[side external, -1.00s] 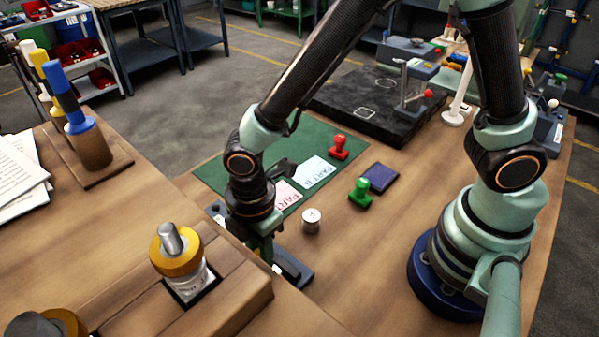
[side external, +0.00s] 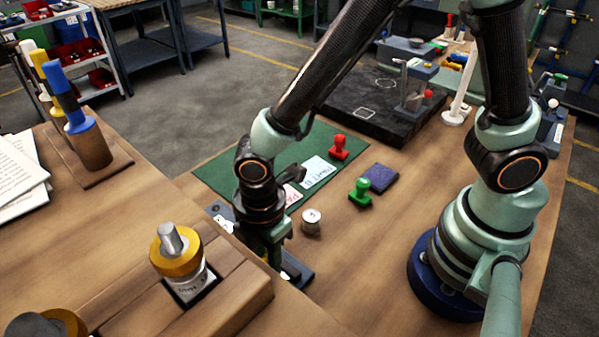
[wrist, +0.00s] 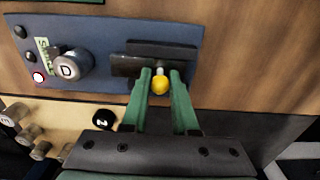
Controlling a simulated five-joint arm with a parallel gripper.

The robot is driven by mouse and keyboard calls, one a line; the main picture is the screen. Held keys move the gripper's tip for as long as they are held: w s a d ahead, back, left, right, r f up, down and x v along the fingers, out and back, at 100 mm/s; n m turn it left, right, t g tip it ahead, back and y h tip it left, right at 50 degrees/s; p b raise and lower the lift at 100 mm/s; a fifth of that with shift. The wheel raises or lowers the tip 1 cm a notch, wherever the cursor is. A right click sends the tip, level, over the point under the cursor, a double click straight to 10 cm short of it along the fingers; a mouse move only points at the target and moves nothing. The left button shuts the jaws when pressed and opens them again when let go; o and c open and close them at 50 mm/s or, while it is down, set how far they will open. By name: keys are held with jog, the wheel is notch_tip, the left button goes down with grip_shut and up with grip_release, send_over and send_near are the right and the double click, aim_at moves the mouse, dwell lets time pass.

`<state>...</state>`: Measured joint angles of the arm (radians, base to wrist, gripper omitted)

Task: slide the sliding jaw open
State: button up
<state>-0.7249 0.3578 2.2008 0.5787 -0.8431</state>
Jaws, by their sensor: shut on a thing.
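The sliding jaw (wrist: 130,66) is a dark block on a blue-grey base plate (wrist: 100,42) in the wrist view. A yellow ball knob (wrist: 160,86) on a short pale stem stands out from it. My gripper (wrist: 162,74) has its two green fingers on either side of this knob and is shut on it. In the side view my gripper (side external: 272,262) points down at the plate, which shows only in part (side external: 298,270). The jaw and knob are hidden there behind my gripper.
A grey knob marked D (wrist: 72,66) sits on the plate left of the jaw. A green stamp (side external: 360,192), a red stamp (side external: 338,147) and a green mat (side external: 222,170) lie behind.

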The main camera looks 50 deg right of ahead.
jog(key=o, duration=0.6)
jog(key=shift+s, duration=0.1)
jog(key=shift+c, duration=0.2)
jog(key=shift+r, duration=4.45)
jog(key=w+d+r+m+t, duration=0.1)
jog(key=d+r+m+t, duration=0.1)
jog(key=d+r+m, duration=0.2)
jog(key=w+d+r+m+t, duration=0.1)
jog(key=d+r+m, duration=0.2)
jog(key=d+m, duration=0.5)
jog(key=w+d+r+m+t, duration=0.1)
jog(key=d+r+m, duration=0.3)
jog(key=d, duration=0.6)
jog(key=shift+w+d+r+m+t, duration=0.15)
jog(key=shift+d+r+m+t, duration=0.2)
jog(key=shift+m+t, duration=0.55)
